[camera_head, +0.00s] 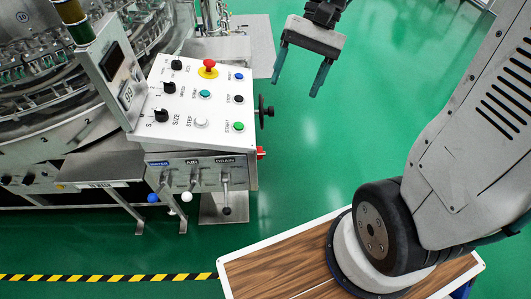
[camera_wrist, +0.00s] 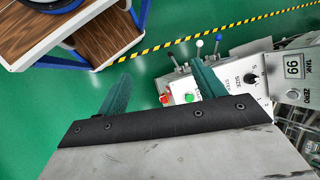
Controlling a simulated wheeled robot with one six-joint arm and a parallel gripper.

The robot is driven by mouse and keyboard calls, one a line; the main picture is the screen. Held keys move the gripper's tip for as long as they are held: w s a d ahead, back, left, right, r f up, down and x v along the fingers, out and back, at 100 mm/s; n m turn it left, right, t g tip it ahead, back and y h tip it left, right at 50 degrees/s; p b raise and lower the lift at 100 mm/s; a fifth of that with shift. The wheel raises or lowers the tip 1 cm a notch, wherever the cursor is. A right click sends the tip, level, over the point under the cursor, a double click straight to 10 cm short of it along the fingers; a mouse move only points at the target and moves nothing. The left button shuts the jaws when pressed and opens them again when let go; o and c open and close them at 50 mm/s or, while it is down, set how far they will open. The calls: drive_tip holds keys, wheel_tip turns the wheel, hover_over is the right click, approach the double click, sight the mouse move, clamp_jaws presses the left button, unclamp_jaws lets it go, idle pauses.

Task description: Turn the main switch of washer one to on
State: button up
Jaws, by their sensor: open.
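The washer's white control panel (camera_head: 190,95) slopes at the left of the head view. A black rotary handle (camera_head: 266,111) sticks out from its right side. A small red switch (camera_head: 261,153) is on the same side, lower down; it also shows in the wrist view (camera_wrist: 165,99). I cannot tell which of these is the main switch, or its setting. My gripper (camera_head: 298,85) is open and empty, with two teal fingers pointing down, right of the panel and apart from it. In the wrist view its fingers (camera_wrist: 160,66) are spread, the right one overlapping the panel.
The panel carries black knobs, a red mushroom button (camera_head: 208,67) and a green start button (camera_head: 238,127). Levers (camera_head: 226,190) hang below its front. A tilted display box (camera_head: 115,75) stands left. Green floor (camera_head: 330,140) is clear right of the panel.

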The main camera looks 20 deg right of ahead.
drive_tip(key=w+d+f+m+y, duration=0.2)
drive_tip(key=w+f+m+y, duration=0.2)
drive_tip(key=w+f, duration=0.45)
drive_tip(key=w+d+f+m+y, duration=0.1)
drive_tip(key=w+f+m+y, duration=0.4)
drive_tip(key=f, duration=0.6)
drive_tip(key=m+t+y, duration=0.3)
drive_tip(key=m+t, duration=0.5)
drive_tip(key=t, duration=0.1)
approach(261, 153)
drive_tip(key=w+f, duration=0.2)
drive_tip(key=x, duration=0.7)
drive_tip(key=shift+a, duration=0.3)
drive_tip(key=shift+s+f, duration=0.1)
drive_tip(key=c, duration=1)
